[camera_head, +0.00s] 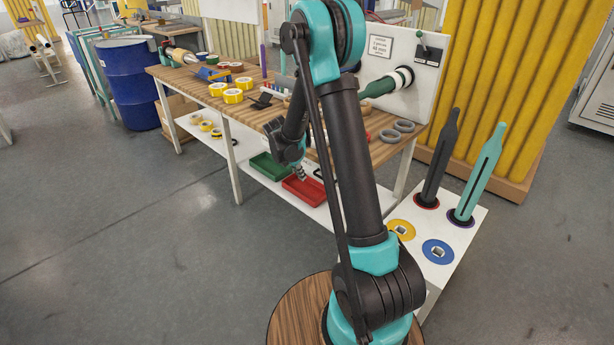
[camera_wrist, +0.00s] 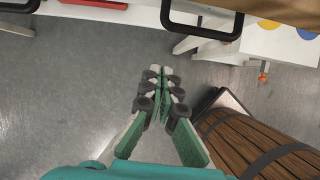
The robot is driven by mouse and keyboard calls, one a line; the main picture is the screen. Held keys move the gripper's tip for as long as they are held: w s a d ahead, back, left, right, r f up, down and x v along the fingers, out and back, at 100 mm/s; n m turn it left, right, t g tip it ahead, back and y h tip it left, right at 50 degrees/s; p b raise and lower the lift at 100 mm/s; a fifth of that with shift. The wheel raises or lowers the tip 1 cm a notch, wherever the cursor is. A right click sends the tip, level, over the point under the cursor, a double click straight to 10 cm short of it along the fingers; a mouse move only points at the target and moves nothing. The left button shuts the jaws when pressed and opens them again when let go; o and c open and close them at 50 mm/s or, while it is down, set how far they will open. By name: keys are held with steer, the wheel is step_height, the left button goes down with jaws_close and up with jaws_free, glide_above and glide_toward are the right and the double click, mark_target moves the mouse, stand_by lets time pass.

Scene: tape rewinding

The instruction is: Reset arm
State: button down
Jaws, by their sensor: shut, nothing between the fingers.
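My gripper (camera_wrist: 161,75) is shut and empty in the wrist view, its fingertips together over the grey floor. In the head view my arm rises from its round wooden base and bends over toward the workbench (camera_head: 180,78). The gripper in the head view (camera_head: 299,174) hangs low at the bench's front side, partly hidden behind my arm. It appears in front of the lower shelf with the red tray, and I cannot tell its exact distance from the shelf.
A red tray (camera_head: 304,191) and a green tray (camera_head: 270,167) lie on the lower shelf. Yellow tape rolls (camera_head: 233,96) and grey rings (camera_head: 403,126) lie on the bench top. A white stand (camera_head: 410,213) holds two upright spindles at right. A blue barrel (camera_head: 128,85) stands left. The floor at front left is clear.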

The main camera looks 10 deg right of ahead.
steer(key=v, duration=0.7)
steer(key=s+d+r+m+y, duration=0.1)
steer(key=s+d+r+m, duration=0.25)
steer(key=s+m, duration=0.35)
steer(key=s+d+f+m+t+y, duration=0.1)
steer(key=s+m, duration=0.7)
steer(key=s, duration=0.3)
steer(key=s+d+f+m+y, duration=0.1)
steer(key=s+d+m+y, duration=0.1)
steer(key=s+m, duration=0.7)
steer(key=s, duration=0.3)
steer(key=shift+f+t, duration=0.3)
steer(key=shift+t, duration=0.1)
steer(key=shift+d, duration=0.1)
